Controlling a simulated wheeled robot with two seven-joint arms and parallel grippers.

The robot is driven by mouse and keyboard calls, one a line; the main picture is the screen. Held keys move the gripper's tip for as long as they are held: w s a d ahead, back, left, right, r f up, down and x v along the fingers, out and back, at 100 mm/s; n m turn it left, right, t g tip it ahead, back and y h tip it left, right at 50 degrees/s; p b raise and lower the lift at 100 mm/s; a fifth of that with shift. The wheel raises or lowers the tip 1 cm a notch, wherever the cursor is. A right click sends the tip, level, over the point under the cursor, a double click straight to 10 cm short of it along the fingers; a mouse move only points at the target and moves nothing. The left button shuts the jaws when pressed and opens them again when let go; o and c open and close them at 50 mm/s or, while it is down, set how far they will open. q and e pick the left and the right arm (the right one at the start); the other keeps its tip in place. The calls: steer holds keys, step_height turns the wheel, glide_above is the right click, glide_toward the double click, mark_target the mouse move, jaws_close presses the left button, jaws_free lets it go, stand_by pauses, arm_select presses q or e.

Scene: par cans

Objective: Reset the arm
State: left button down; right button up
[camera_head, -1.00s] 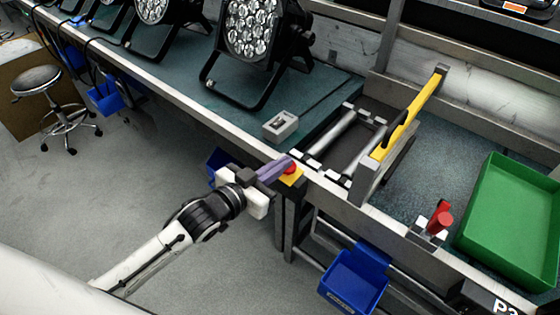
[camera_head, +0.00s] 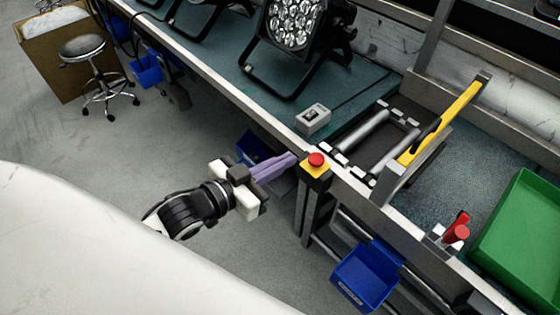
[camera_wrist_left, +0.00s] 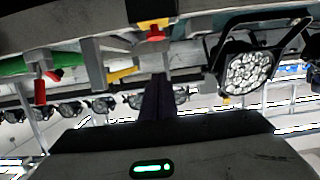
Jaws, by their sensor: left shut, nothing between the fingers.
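My left gripper (camera_head: 292,158) has purple fingers, pressed together with nothing between them. It is in the air just left of the red push button (camera_head: 316,160) on its yellow box (camera_head: 315,171) at the bench's front edge. A small gap shows between fingertips and button. In the left wrist view the shut fingers (camera_wrist_left: 158,100) point toward the bench, with the red button (camera_wrist_left: 156,34) beyond them. My right gripper is not in view.
The bench edge (camera_head: 225,88) runs diagonally, with a par can light (camera_head: 293,22), a small grey box (camera_head: 313,120), a roller section (camera_head: 365,135) and a green tray (camera_head: 525,235). Blue bins (camera_head: 365,275) hang below.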

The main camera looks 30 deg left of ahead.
arm_select(q)
steer(key=shift+s+a+r, duration=0.1)
steer(key=shift+s+r, duration=0.05)
steer(key=shift+s, duration=0.2)
stand_by(0.3)
steer(key=s+d+f+n+g+y, duration=0.1)
steer(key=s+f+g, duration=0.2)
steer(key=s+f, duration=0.4)
steer(key=s+d+f+n+g+y, duration=0.1)
steer(key=s+f+g, duration=0.2)
steer(key=s+f, duration=0.5)
step_height(320, 180, down, 7)
steer(key=shift+d+r+y, duration=0.15)
steer(key=shift+d+y, duration=0.25)
steer(key=shift+d, duration=0.1)
